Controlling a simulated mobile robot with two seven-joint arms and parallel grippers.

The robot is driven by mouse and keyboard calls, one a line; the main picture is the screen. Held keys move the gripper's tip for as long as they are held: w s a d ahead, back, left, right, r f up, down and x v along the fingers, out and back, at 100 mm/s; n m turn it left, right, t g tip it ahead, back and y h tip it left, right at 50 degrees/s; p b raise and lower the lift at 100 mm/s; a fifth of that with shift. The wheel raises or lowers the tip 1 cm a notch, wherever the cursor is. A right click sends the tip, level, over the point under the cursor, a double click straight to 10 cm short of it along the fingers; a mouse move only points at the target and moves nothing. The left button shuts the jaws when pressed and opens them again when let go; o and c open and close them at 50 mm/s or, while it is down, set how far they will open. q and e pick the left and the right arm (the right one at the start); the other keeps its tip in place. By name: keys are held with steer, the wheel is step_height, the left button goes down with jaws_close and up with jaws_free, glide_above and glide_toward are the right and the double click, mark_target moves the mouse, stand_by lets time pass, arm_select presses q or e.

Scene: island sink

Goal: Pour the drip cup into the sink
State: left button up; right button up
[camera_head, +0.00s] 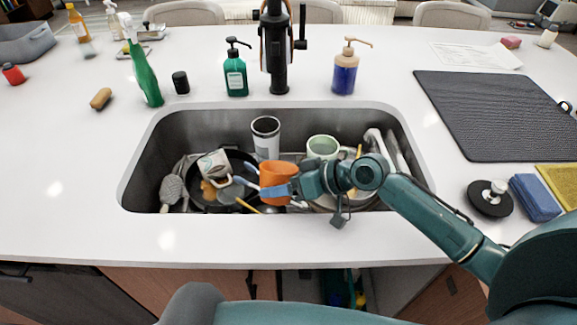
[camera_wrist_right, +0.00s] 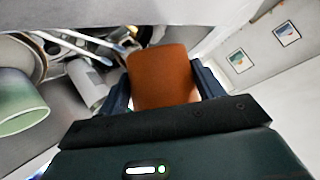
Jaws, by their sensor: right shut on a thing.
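The orange cup (camera_head: 275,172) is in my right gripper (camera_head: 283,190), over the sink (camera_head: 290,118) near its front middle. The right fingers are shut on it. In the right wrist view the orange cup (camera_wrist_right: 163,75) sits between the dark blue fingers of the right gripper (camera_wrist_right: 163,88); its inside is hidden there. A white cup with dark marks (camera_head: 213,166) lies tilted in a black pan on the left of the sink. I cannot tell from these frames which cup is the drip cup. My left gripper is not in view.
The sink also holds a black pan (camera_head: 205,197), a tall white tumbler (camera_head: 265,135), a pale green mug (camera_head: 322,147) and several utensils. The black faucet (camera_head: 278,55) stands behind it, between green (camera_head: 236,75) and blue (camera_head: 345,75) soap bottles. The front counter strip is clear.

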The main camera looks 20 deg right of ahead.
mark_target(289, 168)
steer(key=shift+w+d+f+m, duration=0.2)
steer(key=shift+w+f+m, duration=0.05)
steer(key=shift+w+m, duration=0.1)
steer(key=shift+w+d+f+m+g+y+b, duration=0.15)
steer(key=shift+w+d+m+g+y+b, duration=0.1)
steer(key=shift+w+g+y+b, duration=0.25)
steer(key=shift+c, duration=0.2)
steer(key=shift+s+r, duration=0.1)
steer(key=shift+r, duration=0.25)
steer(key=shift+d+r+m+g, duration=0.1)
steer(key=shift+r+m+g, duration=0.15)
steer(key=shift+m+g, duration=0.2)
steer(key=shift+w+d+r+m+g+y+p, duration=0.1)
steer(key=shift+w+r+m+g+y+p, duration=0.2)
steer(key=shift+r+m+g+y, duration=0.45)
steer(key=shift+w+d+r+m+g+y+p, duration=0.15)
steer(key=shift+r+m+g+y+p, duration=0.1)
steer(key=shift+r+m+g+y, duration=0.4)
stand_by(0.8)
steer(key=shift+w+d+m+b, duration=0.25)
steer(key=shift+w+m+b, duration=0.1)
steer(key=shift+w+m, duration=0.15)
stand_by(0.4)
steer(key=shift+w+d+r, duration=0.1)
steer(key=shift+w, duration=0.05)
steer(key=shift+w+r+m+y, duration=0.1)
steer(key=shift+m+y, duration=0.15)
steer(key=shift+y, duration=0.05)
